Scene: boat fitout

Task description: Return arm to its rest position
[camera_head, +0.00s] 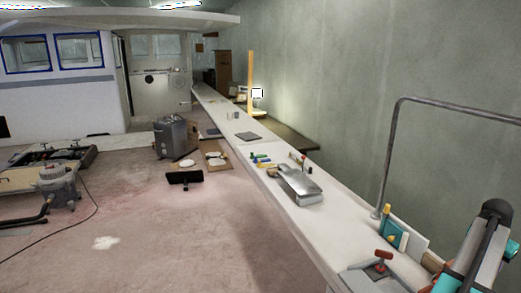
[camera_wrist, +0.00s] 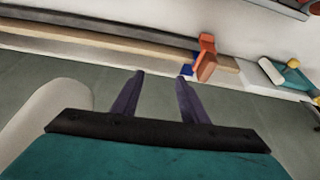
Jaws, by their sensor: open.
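My gripper (camera_wrist: 160,82) shows in the wrist view with its two dark purple fingers apart and nothing between them. A grey surface lies beyond the fingertips. An orange thing with a blue part (camera_wrist: 206,58) is just past the right finger, apart from it in the picture. In the head view my teal, black and white arm is folded at the lower right; its fingers cannot be made out there.
A long white ledge (camera_head: 265,165) carries a grey metal box (camera_head: 299,188), small coloured tools and a red-handled tool (camera_head: 383,257). A teal item with a yellow top (camera_head: 390,232) stands near a bent rail (camera_head: 390,150). Open floor (camera_head: 190,235) lies left.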

